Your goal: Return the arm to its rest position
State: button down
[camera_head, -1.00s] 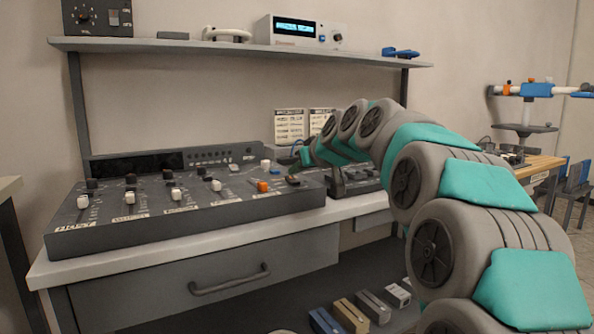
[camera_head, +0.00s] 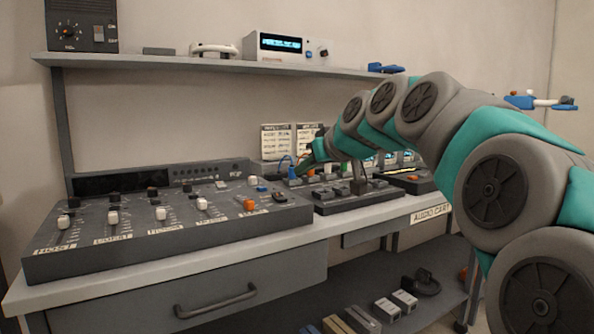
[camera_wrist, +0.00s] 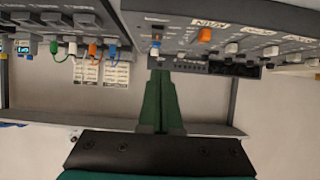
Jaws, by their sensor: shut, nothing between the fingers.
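My arm (camera_head: 420,95) is grey with teal sections and arches in from the right of the head view. It is bent and reaches out over the cart. My gripper (camera_head: 305,164) is small and partly hidden there, near the right end of the audio mixer (camera_head: 150,225). In the wrist view the dark green fingers of my gripper (camera_wrist: 160,78) lie together with nothing between them. The mixer (camera_wrist: 225,20) hangs upside down at the top of that view, with the fingertips just under its edge in the picture. I cannot tell their distance from it.
A switch panel (camera_head: 350,190) stands right of the mixer, close to my forearm. Coloured cables (camera_wrist: 90,50) show in the wrist view. A shelf (camera_head: 220,66) with equipment runs above. Boxes (camera_head: 395,305) lie on the cart's lower shelf. Open air lies between mixer and upper shelf.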

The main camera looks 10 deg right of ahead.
jog(key=shift+s, duration=0.2)
jog(key=s+a+f+g, duration=0.3)
jog(key=s+f, duration=0.4)
jog(key=f, duration=0.3)
jog(key=s+a+f+g, duration=0.3)
jog(key=s+f, duration=0.4)
jog(key=f, duration=0.2)
jog(key=s+d+f+m+g+h, duration=0.1)
jog(key=s+f+g, duration=0.1)
jog(key=s+f, duration=0.4)
jog(key=s+d+f+m+g+h, duration=0.1)
jog(key=s+f+g, duration=0.2)
jog(key=s, duration=0.9)
jog(key=s+d+f+m+g+h+p, duration=0.1)
jog(key=s+f+g, duration=0.1)
jog(key=s+f, duration=0.8)
jog(key=shift+d+m+g+h, duration=0.15)
jog(key=shift+m+g+h, duration=0.15)
jog(key=shift+h, duration=0.1)
jog(key=shift+s, duration=0.1)
